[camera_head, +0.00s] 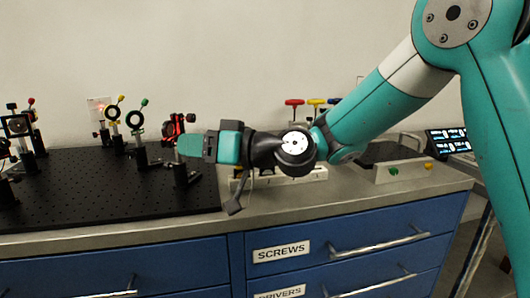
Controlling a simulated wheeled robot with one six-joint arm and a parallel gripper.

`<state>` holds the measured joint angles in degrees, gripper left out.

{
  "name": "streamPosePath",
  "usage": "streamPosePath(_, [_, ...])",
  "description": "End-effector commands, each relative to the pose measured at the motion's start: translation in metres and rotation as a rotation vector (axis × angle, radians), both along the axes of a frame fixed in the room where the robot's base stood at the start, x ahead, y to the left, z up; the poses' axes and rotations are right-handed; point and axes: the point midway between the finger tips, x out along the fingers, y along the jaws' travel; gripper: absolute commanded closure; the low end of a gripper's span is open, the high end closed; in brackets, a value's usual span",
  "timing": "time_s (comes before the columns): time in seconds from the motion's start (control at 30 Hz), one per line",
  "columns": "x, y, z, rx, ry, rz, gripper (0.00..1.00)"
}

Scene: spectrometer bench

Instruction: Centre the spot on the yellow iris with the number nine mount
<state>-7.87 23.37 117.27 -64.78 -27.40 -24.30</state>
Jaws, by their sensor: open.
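The yellow iris (113,114) is a black ring with a yellow tip, upright on a post near the back of the black breadboard (90,200). A pale card (97,106) behind it shows a small orange-red glow; I cannot tell where the spot falls on the iris. A red and black mount (171,128) stands on a post at the board's right side. No number is legible, so I cannot tell which mount is number nine. My gripper (183,146) is open, pointing left, right beside the red and black mount and partly covering its post. Contact cannot be made out.
A green-tipped iris (135,120) stands between the yellow iris and the red mount. Several mounts (18,126) crowd the board's left end. Red and yellow-handled tools (315,102) stand behind my arm. The board's front area is clear. Blue drawers (120,265) lie below.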

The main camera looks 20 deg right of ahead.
Motion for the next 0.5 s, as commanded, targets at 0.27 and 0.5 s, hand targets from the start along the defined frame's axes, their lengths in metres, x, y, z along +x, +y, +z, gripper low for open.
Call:
streamPosePath(0.27, [-0.033,-0.064,-0.004,0.0,0.0,-0.009,0.56])
streamPosePath(0.5, [-0.06,-0.111,-0.002,0.0,-0.001,-0.008,0.56])
